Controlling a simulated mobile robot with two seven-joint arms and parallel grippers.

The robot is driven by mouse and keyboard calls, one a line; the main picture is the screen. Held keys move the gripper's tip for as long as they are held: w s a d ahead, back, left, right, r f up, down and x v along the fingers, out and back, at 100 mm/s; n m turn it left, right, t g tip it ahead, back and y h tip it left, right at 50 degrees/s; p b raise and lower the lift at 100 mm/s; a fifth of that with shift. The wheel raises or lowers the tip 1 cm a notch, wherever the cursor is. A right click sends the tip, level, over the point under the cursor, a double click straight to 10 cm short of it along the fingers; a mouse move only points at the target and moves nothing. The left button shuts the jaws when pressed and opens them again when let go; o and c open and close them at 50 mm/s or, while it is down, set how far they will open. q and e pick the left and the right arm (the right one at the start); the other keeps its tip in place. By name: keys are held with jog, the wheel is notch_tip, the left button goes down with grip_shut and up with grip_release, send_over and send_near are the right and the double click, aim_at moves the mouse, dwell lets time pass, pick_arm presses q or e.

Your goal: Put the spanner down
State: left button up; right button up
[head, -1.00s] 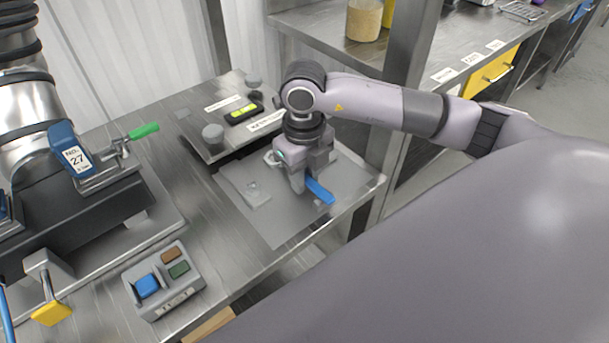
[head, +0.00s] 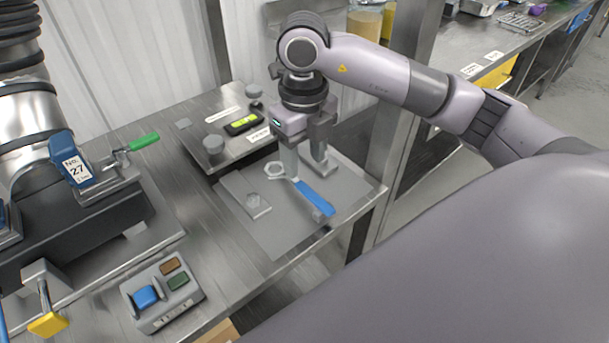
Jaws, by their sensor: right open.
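The spanner (head: 314,197) has a blue handle and a grey metal ring head. It lies on the grey mat (head: 281,240) on the steel bench, its head towards the back left and its handle towards the front right. My right gripper (head: 306,172) is open above and just behind the spanner, with its two fingers apart. Whether a finger still touches the spanner I cannot tell. My left gripper is not in view.
A flat grey block with a nut (head: 252,201) lies on the mat left of the spanner. Behind is a raised plate with a green level (head: 241,124). A button box (head: 161,294) stands at the front left. A clamp with a green handle (head: 144,141) is at left.

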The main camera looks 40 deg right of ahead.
notch_tip(320, 180, up, 4)
jog(key=shift+s, duration=0.1)
dwell(0.7)
